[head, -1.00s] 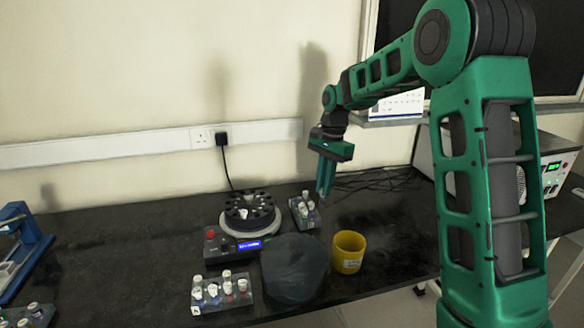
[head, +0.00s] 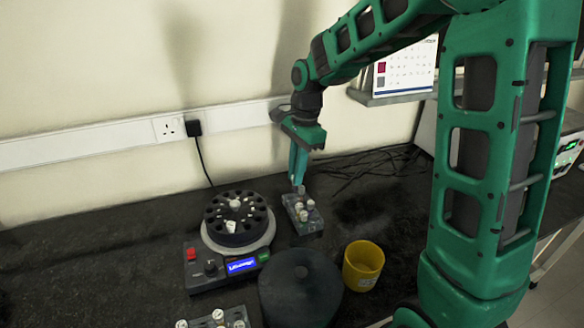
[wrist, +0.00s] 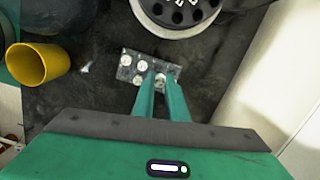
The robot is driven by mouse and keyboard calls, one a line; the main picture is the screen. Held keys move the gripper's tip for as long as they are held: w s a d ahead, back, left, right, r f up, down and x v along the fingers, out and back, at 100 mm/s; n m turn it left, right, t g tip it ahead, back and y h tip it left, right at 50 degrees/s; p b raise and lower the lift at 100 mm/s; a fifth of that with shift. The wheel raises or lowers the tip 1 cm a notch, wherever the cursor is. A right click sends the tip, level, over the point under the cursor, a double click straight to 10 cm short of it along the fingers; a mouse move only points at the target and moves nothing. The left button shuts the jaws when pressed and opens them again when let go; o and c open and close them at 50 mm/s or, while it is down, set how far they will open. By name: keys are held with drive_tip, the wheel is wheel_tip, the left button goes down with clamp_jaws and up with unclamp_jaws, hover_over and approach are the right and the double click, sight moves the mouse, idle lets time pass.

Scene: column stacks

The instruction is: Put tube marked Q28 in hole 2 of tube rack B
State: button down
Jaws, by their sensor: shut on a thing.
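My gripper (head: 297,182) points down at the back of the bench, over the far end of a small grey tube rack (head: 309,226). It is shut on a tube (head: 301,189), of which little more than a pale cap shows at the fingertips. I cannot tell whether this tube is in a hole or just above one. The rack holds several white-capped tubes and also shows in the wrist view (wrist: 126,74), with the fingers (wrist: 161,82) over its right part. Another rack (head: 204,326) with capped tubes is cut off at the bottom edge. The tube and rack markings are unreadable.
A centrifuge (head: 205,266) with an open round rotor and a blue display stands left of the small rack. Its dark round lid (head: 300,290) lies in front. A yellow cup (head: 363,266) stands to the right. Cables lie behind, along the wall.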

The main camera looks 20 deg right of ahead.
sight(296, 192)
drive_tip(key=shift+f, duration=1.9)
drive_tip(key=shift+s+f, duration=0.15)
drive_tip(key=shift+f, duration=1.35)
idle(0.9)
drive_tip(key=c, duration=1.7)
unclamp_jaws()
drive_tip(key=shift+o, duration=0.4)
drive_tip(key=shift+o, duration=1.1)
drive_tip(key=shift+s, duration=0.1)
